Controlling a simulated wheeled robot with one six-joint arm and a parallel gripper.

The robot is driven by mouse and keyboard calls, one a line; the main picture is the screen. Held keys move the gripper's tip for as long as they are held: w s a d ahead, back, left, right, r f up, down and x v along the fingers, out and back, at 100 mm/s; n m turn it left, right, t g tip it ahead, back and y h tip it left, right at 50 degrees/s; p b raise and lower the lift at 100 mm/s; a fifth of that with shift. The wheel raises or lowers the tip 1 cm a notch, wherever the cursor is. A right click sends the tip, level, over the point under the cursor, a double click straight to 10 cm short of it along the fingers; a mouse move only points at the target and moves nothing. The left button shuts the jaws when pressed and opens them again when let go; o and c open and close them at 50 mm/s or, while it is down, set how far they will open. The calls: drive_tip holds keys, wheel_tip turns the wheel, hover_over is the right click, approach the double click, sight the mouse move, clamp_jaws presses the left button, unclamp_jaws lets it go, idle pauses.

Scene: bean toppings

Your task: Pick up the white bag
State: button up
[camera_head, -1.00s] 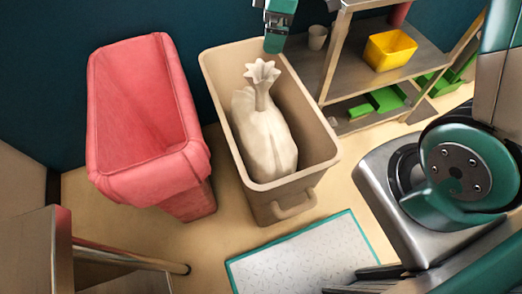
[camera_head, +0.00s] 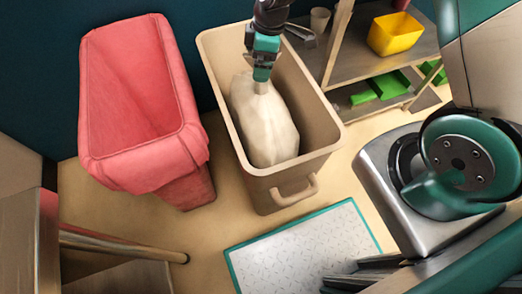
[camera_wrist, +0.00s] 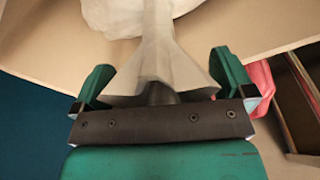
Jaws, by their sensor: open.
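The white bag (camera_head: 265,125) stands inside the beige bin (camera_head: 316,158), its gathered neck pointing up. My gripper (camera_head: 262,76) is over the bag's neck in the head view and hides its flared top. In the wrist view my gripper (camera_wrist: 165,75) is open. Its two green fingers stand on either side of the white bag's neck (camera_wrist: 155,50), with a gap to each side. The flared top of the bag lies close to the palm; I cannot tell whether it touches.
A red bin (camera_head: 140,165) stands left of the beige bin. A shelf (camera_head: 355,65) at the back right holds a yellow box (camera_head: 395,34), a cup (camera_head: 319,20) and green items (camera_head: 388,84). A white mat with a teal border (camera_head: 300,250) lies on the floor in front.

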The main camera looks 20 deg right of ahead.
drive_tip(key=shift+f, duration=0.1)
drive_tip(key=shift+c, duration=0.5)
drive_tip(key=c, duration=1.4)
drive_tip(key=shift+c, duration=1)
